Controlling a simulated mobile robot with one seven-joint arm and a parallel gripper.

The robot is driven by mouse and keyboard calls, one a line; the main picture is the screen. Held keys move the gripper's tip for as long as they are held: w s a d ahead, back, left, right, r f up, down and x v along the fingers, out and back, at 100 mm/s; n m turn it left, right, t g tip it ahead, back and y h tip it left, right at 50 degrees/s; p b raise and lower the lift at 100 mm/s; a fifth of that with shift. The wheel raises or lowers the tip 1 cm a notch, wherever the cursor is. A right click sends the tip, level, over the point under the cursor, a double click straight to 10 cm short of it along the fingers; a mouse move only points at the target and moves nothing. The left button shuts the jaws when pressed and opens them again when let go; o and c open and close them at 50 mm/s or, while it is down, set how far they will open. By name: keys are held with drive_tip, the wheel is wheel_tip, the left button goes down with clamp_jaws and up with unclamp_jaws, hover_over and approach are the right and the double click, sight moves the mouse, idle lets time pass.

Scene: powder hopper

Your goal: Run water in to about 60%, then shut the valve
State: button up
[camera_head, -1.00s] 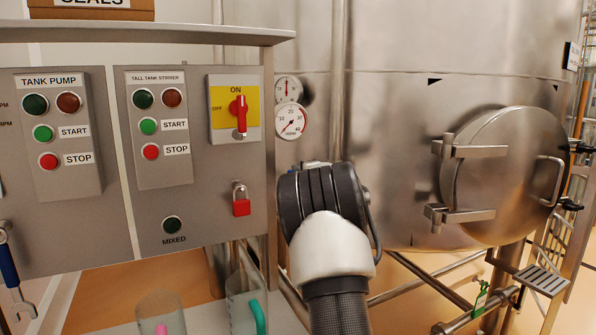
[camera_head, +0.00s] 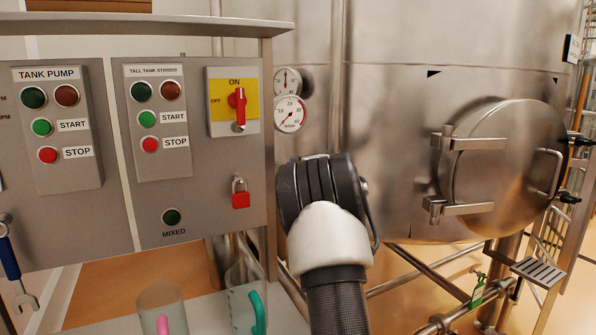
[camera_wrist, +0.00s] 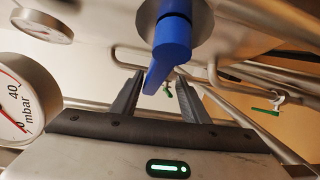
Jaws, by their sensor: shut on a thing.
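A blue valve handle (camera_wrist: 173,45) hangs down from a round metal fitting (camera_wrist: 205,15) at the top of the wrist view. My gripper (camera_wrist: 160,88) has its two dark fingers on either side of the handle's lower end and is shut on it. In the head view my arm hides the gripper and the valve. The steel tank (camera_head: 400,110) fills the right half there, with its round hatch (camera_head: 505,155) closed. The water inside is hidden, and I cannot read a level.
A control panel (camera_head: 200,200) with buttons, a red switch (camera_head: 238,100) and a red padlock (camera_head: 240,200) stands left of my arm. Two dial gauges sit beside it, the lower one (camera_head: 290,114) marked mbar. Pipes and a green-handled valve (camera_head: 480,290) lie lower right. Clear vessels (camera_head: 160,305) stand below.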

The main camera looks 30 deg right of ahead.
drive_tip(key=shift+a+f, duration=0.15)
drive_tip(key=shift+f, duration=0.2)
drive_tip(key=b+v, duration=0.2)
drive_tip(key=v, duration=1.5)
drive_tip(key=shift+s+r, duration=0.25)
drive_tip(key=shift+r, duration=0.05)
